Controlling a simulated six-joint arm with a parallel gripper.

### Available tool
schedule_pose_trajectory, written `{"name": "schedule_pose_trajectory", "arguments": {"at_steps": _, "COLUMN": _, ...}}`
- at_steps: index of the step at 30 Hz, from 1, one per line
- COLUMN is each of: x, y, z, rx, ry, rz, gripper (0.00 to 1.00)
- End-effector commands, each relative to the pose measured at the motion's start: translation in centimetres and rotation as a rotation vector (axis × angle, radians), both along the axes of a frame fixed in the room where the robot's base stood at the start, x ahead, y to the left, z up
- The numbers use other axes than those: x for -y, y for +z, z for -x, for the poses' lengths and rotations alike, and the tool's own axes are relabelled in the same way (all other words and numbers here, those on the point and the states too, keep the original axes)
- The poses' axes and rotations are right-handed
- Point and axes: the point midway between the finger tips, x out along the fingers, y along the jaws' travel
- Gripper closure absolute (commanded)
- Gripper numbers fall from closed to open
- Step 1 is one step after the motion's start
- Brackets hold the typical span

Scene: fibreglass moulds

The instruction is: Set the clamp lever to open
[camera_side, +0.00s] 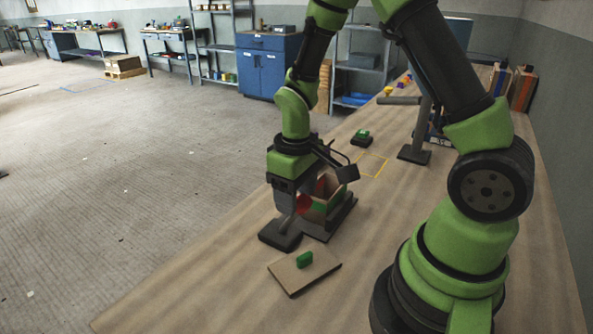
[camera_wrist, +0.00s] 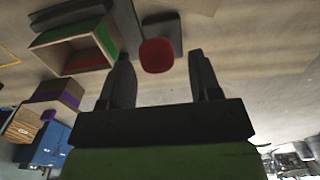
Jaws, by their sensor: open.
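The clamp lever shows in the side view as a short grey arm with a red knob (camera_side: 303,205), rising at a tilt from a dark base (camera_side: 279,236). In the wrist view the red knob (camera_wrist: 158,54) appears at the gap between my fingertips, and the base lies behind it. My gripper (camera_side: 293,204) points down over the base, close to the knob. It also shows in the wrist view (camera_wrist: 161,60), with its two fingers apart and nothing clasped. Contact with the knob cannot be told. My gripper partly hides the lever in the side view.
An open wooden box (camera_side: 322,207) with green and red sides stands close right of the lever. Farther back are a grey post with a crossbar (camera_side: 414,154) and a small green-topped block (camera_side: 361,136). The left table front is clear.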

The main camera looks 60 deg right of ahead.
Motion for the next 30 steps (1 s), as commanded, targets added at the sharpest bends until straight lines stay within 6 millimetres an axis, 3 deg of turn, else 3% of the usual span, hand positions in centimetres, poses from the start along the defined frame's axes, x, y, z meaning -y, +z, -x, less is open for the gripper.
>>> {"name": "schedule_pose_trajectory", "arguments": {"at_steps": 6, "x": 0.0, "y": 4.4, "z": -0.1, "rx": 0.008, "ry": -0.001, "rz": 0.001, "gripper": 0.43}}
{"name": "schedule_pose_trajectory", "arguments": {"at_steps": 12, "x": 0.0, "y": 7.2, "z": 0.0, "rx": 0.002, "ry": 0.001, "rz": 0.001, "gripper": 0.43}}
{"name": "schedule_pose_trajectory", "arguments": {"at_steps": 26, "x": 0.0, "y": 8.1, "z": 0.1, "rx": 0.000, "ry": -0.001, "rz": 0.000, "gripper": 0.43}}
{"name": "schedule_pose_trajectory", "arguments": {"at_steps": 30, "x": -0.5, "y": 9.7, "z": 0.5, "rx": 0.050, "ry": -0.027, "rz": -0.007, "gripper": 0.43}}
